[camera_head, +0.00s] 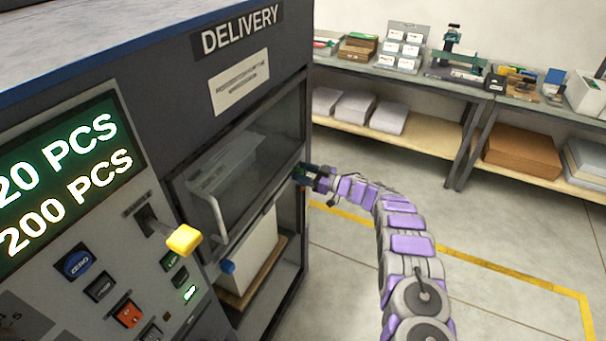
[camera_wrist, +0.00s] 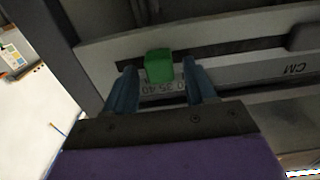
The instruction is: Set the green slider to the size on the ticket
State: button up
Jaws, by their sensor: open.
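The green slider (camera_wrist: 159,66) is a small green block in the wrist view, on a dark slot in a grey rail. In the head view my gripper (camera_head: 303,175) is at the right edge of the delivery opening, and the slider cannot be made out clearly. I cannot identify the ticket for certain.
The machine has a display (camera_head: 65,170) reading 20 PCS and 200 PCS, a yellow-knobbed lever (camera_head: 184,239) and several buttons. A paper notice (camera_head: 240,82) under the DELIVERY sign is unreadable. A clear-fronted compartment (camera_head: 240,180) is beside my gripper. A workbench (camera_head: 420,75) stands behind; floor is clear at right.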

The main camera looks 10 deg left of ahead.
jog(key=shift+d, duration=0.2)
jog(key=shift+a, duration=0.3)
jog(key=c, duration=0.6)
grip_shut()
